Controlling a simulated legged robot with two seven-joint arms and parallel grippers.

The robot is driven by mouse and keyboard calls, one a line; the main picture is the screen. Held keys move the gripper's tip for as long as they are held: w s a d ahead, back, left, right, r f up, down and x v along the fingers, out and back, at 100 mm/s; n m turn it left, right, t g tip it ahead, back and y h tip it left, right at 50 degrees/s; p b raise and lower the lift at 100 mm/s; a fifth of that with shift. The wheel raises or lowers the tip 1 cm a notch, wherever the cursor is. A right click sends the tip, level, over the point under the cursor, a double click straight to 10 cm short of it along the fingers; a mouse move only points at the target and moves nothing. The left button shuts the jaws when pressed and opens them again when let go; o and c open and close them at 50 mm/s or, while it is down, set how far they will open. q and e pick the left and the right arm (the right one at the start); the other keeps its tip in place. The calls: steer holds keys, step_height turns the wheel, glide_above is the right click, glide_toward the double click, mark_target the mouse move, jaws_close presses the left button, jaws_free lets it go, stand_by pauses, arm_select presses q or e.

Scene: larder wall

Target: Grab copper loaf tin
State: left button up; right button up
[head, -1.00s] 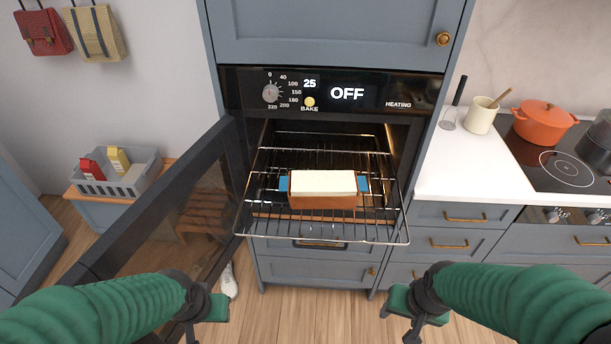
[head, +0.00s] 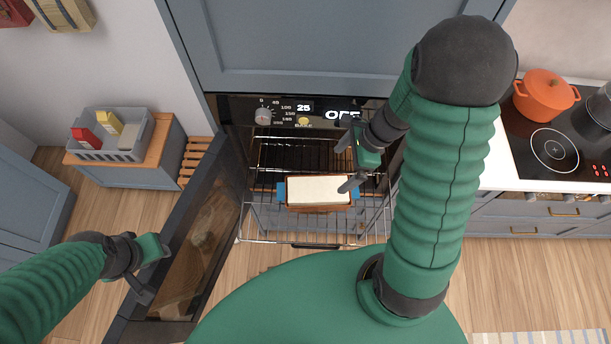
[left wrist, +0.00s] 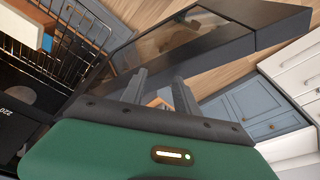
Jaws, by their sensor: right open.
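The copper loaf tin (head: 318,208) holds a pale, flat-topped filling and has blue grips at both ends. It sits on the pulled-out wire rack (head: 262,237) of the open oven. Part of it also shows at the top left of the left wrist view (left wrist: 22,22). My right gripper (head: 347,165) is open, at the tin's right end, with one finger near its right blue grip; I cannot tell whether they touch. My left gripper (head: 147,270) is at the lower left by the oven door, empty, its two fingers apart in the left wrist view (left wrist: 160,82).
The oven door (head: 185,250) hangs open on the left, close to my left gripper. The oven panel (head: 285,112) is above the rack. A grey crate (head: 112,150) stands on a low cabinet at left. An orange pot (head: 545,95) is on the hob at right.

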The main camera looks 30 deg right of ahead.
arm_select(q)
steer(key=shift+w+a+f, duration=0.15)
steer(key=shift+w+f, duration=0.2)
steer(key=shift+w, duration=0.45)
arm_select(e)
steer(key=w+x, duration=0.1)
steer(key=x, duration=0.2)
arm_select(q)
steer(key=s, duration=0.2)
steer(key=s+b, duration=0.1)
steer(key=shift+s+d+r, duration=0.15)
steer(key=shift+d, duration=0.1)
arm_select(e)
glide_toward(311, 197)
steer(key=x, duration=0.4)
steer(key=shift+w+a+f, duration=0.15)
steer(key=shift+f, duration=0.2)
arm_select(q)
steer(key=shift+w+a+r, duration=0.1)
steer(key=shift+w+a, duration=0.05)
steer(key=shift+w, duration=0.35)
arm_select(e)
steer(key=c, duration=1.7)
